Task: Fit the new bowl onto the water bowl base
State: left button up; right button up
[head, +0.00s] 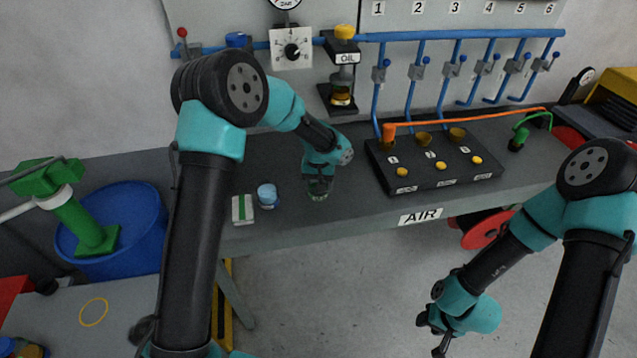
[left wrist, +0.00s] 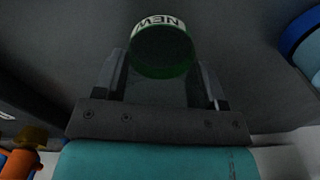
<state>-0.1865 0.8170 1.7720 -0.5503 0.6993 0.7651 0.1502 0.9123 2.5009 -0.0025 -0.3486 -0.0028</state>
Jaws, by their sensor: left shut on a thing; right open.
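The new bowl (left wrist: 163,50) is a green-tinted cup with a white band reading NEW. My left gripper (head: 319,178) is shut on it, and the bowl (head: 318,190) shows small and glassy below the gripper, at or just above the bench top. In the left wrist view it sits between the two fingers of the left gripper (left wrist: 162,82). A blue cap (head: 237,40) on the blue pipe may top the water bowl base; my left arm hides what is below it. My right gripper (head: 435,335) is open and empty, low in front of the bench.
A pale blue cup (head: 267,195) and a white box with a green stripe (head: 242,209) stand left of the new bowl. The OIL unit (head: 344,57) hangs on the pipe. A black panel (head: 435,163) with copper cups and yellow buttons lies to the right.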

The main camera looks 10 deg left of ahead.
pick_arm(q)
jog(key=shift+f, duration=0.1)
jog(key=o, duration=1.1)
jog(key=shift+c, duration=0.2)
notch_tip(320, 180, up, 12)
jog(key=shift+o, duration=0.3)
